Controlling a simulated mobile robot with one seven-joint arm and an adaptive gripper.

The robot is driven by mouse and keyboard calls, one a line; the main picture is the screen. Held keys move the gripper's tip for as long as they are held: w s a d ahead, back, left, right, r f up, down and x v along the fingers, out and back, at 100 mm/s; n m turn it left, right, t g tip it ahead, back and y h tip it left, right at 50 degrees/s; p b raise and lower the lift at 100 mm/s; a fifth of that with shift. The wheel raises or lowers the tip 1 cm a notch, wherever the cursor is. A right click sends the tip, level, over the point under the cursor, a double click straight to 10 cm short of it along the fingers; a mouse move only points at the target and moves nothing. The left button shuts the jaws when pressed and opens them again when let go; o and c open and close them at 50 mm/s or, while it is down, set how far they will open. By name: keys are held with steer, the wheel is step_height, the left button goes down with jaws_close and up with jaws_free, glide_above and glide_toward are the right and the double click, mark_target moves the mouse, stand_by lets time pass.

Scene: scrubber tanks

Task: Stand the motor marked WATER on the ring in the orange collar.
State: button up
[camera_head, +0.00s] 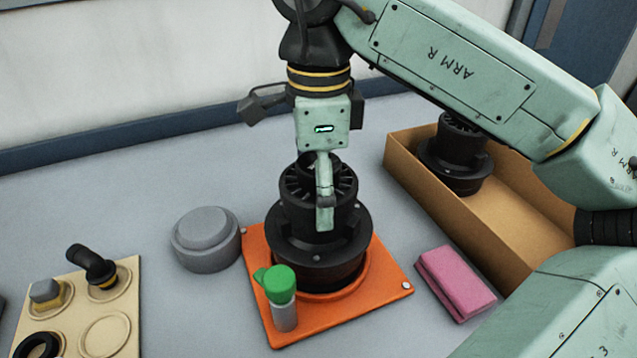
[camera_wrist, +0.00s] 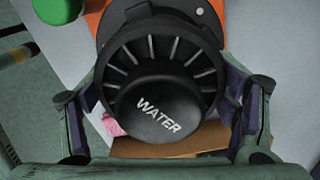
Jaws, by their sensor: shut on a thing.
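The black finned motor (camera_head: 318,230) stands upright at the orange collar (camera_head: 385,275) in the head view. Its cap reads WATER in the wrist view (camera_wrist: 158,105). My gripper (camera_head: 325,195) points down over it and is shut on its upper part, with one finger on each side in the wrist view (camera_wrist: 165,110). The motor's flange is above the collar's round opening. The ring under it is hidden, so I cannot tell whether the motor touches it.
A green-capped vial (camera_head: 282,300) stands on the collar's front left corner. A grey round lid (camera_head: 205,238) is at left, a pink block (camera_head: 455,282) at right. A cardboard box (camera_head: 490,225) holds another black motor (camera_head: 455,155). A beige tray (camera_head: 75,312) with fittings is front left.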

steer(key=shift+f+b, duration=0.55)
steer(key=shift+f, duration=0.15)
stand_by(1.3)
steer(key=o, duration=1.7)
steer(key=shift+o, duration=1.2)
steer(key=shift+f, duration=0.1)
steer(key=shift+r+p, duration=2.8)
steer(key=shift+r, duration=0.8)
